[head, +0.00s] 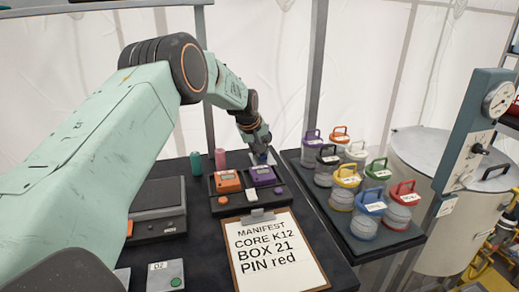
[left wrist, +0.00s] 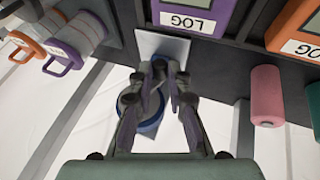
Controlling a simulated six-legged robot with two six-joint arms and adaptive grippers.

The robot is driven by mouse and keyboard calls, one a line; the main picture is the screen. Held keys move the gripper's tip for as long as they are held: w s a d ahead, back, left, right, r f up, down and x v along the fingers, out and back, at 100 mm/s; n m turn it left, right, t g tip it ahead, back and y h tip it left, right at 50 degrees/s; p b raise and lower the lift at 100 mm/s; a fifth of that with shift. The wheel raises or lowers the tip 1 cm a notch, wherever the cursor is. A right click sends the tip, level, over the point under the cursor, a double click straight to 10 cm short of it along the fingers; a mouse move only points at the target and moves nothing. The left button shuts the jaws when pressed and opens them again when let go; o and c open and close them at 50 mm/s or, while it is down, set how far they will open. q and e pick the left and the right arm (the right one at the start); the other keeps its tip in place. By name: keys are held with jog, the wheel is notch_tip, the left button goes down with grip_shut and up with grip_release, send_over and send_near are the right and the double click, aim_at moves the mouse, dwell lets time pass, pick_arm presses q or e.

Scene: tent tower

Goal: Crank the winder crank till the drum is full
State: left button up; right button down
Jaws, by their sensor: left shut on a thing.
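The winder sits at the far edge of the dark table, with a pale square plate (left wrist: 178,46) and a blue round drum (left wrist: 150,124) in the left wrist view. In the head view only a small blue part of the winder (head: 262,158) shows below my gripper. My left gripper (head: 260,146) reaches down over it; it also shows in the left wrist view (left wrist: 167,76). Its fingers are shut on the winder crank, which they mostly hide. How full the drum is cannot be told. My right gripper is not in view.
Orange (head: 227,181) and purple (head: 263,175) LOG boxes stand close in front of the winder. Pink (head: 220,159) and teal (head: 196,165) cylinders are to its left. A tray (head: 380,240) of lidded jars is right. A manifest clipboard (head: 272,252) lies in front.

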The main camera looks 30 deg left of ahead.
pick_arm(q)
jog(key=shift+f, duration=0.1)
grip_shut()
jog(key=shift+a, duration=0.1)
jog(key=shift+s+p, duration=0.1)
jog(key=shift+p, duration=0.3)
jog(key=g+p, duration=0.1)
jog(key=p, duration=0.1)
jog(key=shift+r+y+p, duration=0.35)
jog(key=shift+r+y, duration=0.05)
jog(key=shift+m+g+p, duration=0.3)
jog(key=shift+g, duration=0.1)
jog(key=shift+y, duration=0.4)
jog(key=shift+g+y+b, duration=0.5)
jog(key=shift+g+b, duration=0.2)
jog(key=shift+b, duration=0.3)
jog(key=b, duration=0.3)
jog(key=shift+a+r+g+y, duration=0.15)
jog(key=shift+g+y, duration=0.15)
jog(key=shift+r+m+b, duration=0.2)
jog(key=shift+m+b, duration=0.1)
jog(key=shift+b, duration=0.6)
jog(key=o, duration=0.7)
grip_release()
